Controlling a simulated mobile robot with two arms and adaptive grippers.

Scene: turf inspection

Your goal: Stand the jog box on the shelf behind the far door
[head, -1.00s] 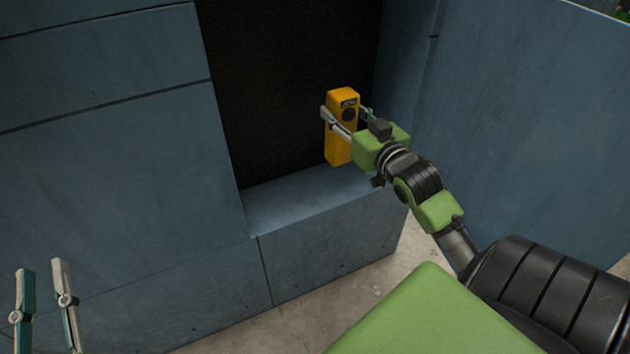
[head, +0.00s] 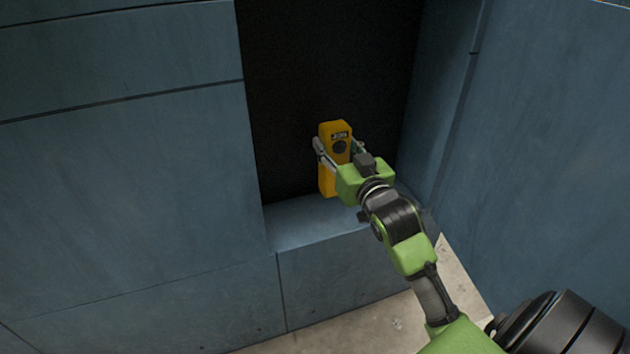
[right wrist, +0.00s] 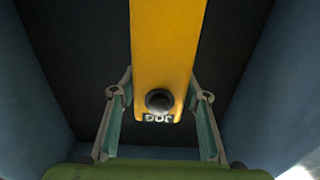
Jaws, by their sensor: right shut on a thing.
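The jog box (head: 333,133) is a tall yellow-orange box with a round black knob and a dark label on top. My right gripper (head: 338,151) is shut on it and holds it upright in the recess. The shelf (head: 300,225) is the blue-grey ledge at the bottom of the dark opening. The box's lower end is close to the ledge; I cannot tell whether it touches. In the right wrist view the jog box (right wrist: 165,50) is between the two fingers (right wrist: 160,98), its "JOG" lettering visible. My left gripper is not in view now.
A blue-grey panelled wall (head: 120,190) is left of the opening. A blue-grey panel (head: 560,150) stands open on the right, beside the recess. The pale concrete floor (head: 380,325) shows below. The dark recess around the box looks empty.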

